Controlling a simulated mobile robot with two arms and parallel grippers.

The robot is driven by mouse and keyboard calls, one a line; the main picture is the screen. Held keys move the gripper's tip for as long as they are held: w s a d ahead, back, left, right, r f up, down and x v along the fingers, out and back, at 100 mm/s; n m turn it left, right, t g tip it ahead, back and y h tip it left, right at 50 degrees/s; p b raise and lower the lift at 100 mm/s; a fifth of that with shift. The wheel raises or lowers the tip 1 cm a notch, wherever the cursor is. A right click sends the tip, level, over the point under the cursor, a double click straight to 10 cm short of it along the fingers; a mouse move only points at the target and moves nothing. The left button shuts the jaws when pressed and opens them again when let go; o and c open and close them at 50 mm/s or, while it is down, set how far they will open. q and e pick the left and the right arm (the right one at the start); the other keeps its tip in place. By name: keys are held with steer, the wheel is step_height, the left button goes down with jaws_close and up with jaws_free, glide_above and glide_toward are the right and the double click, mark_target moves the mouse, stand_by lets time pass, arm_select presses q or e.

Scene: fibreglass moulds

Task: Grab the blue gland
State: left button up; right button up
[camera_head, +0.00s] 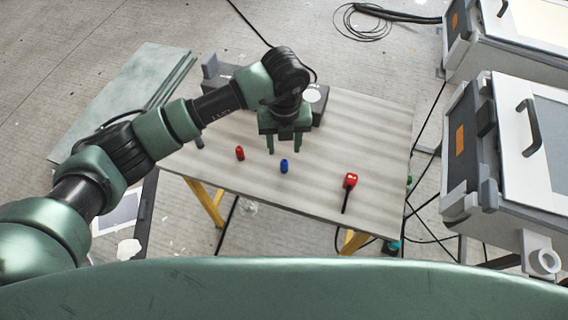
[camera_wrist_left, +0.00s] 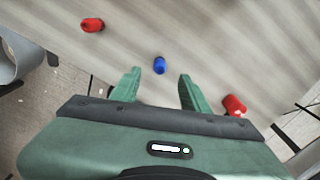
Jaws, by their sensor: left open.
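The blue gland (camera_head: 284,166) is a small blue cylinder standing on the table, between a red gland and a red piece with a dark stem. My left gripper (camera_head: 284,150) is open and empty above the table, with its fingers pointing down, a little behind the blue gland in the head view. In the left wrist view the blue gland (camera_wrist_left: 159,65) lies ahead of the gap between the two green fingers (camera_wrist_left: 157,88), not between them. My right gripper is not in view.
The red gland (camera_head: 240,153) stands left of the blue one. The red piece with a stem (camera_head: 350,181) lies to the right. The table (camera_head: 375,130) is otherwise mostly clear, with dark equipment (camera_head: 318,105) at its back. Grey boxes (camera_head: 515,150) stand to the right.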

mark_target(284, 161)
arm_select(q)
steer(key=f+p, duration=0.1)
steer(key=f, duration=0.6)
steer(key=shift+s+f, duration=0.2)
steer(key=shift+c, duration=0.3)
jaws_close()
